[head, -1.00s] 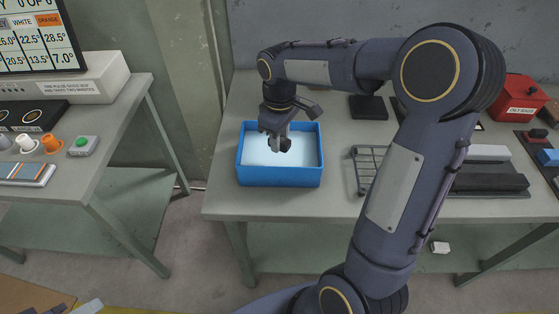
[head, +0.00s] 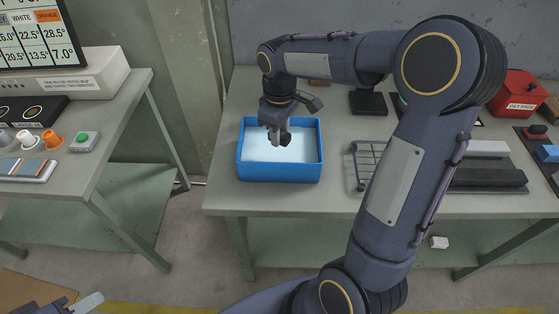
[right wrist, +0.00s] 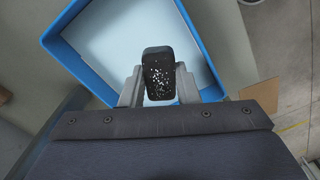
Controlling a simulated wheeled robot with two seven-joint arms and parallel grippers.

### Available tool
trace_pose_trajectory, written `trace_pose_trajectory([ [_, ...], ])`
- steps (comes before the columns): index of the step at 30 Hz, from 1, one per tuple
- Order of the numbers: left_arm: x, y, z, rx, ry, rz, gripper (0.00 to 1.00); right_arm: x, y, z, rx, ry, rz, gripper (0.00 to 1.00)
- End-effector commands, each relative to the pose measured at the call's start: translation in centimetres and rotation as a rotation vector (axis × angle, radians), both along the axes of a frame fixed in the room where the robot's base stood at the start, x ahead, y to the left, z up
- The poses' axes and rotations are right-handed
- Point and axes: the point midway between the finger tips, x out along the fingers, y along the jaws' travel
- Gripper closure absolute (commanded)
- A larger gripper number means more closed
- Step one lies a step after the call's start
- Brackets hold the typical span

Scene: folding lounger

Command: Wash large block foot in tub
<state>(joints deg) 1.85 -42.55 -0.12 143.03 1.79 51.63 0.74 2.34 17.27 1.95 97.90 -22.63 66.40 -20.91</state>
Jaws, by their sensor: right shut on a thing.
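A blue tub (head: 279,174) with pale, whitish liquid in it stands on the front left of the grey table. My right gripper (head: 278,139) is over the tub, pointing down. It is shut on a dark block foot (right wrist: 158,74) with white specks on it. In the right wrist view the foot sits between the two grey fingers, over the liquid near the blue wall (right wrist: 210,40). I cannot tell whether its lower end touches the liquid. My left gripper (head: 85,304) shows only in part at the bottom left corner.
A wire rack (head: 366,165) stands right of the tub. Dark and grey bars (head: 487,178) lie further right, with a red box (head: 518,95) behind. A second table (head: 125,115) with a green button (head: 82,140) stands left across a gap.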

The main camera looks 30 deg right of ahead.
Motion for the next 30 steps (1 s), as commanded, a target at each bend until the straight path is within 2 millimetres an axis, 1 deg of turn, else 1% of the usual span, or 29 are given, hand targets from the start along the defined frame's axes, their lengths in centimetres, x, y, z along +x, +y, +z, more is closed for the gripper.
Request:
trace_pose_trajectory([
  [15, 0.0, 0.0, 4.3, 0.000, 0.000, 0.000, 0.64, 0.0, 0.0, 4.9, 0.000, 0.000, 0.000, 0.93],
  [30, 0.0, 0.0, 4.2, 0.000, 0.000, 0.000, 0.64, 0.0, 0.0, 4.9, 0.000, 0.000, 0.000, 0.93],
])
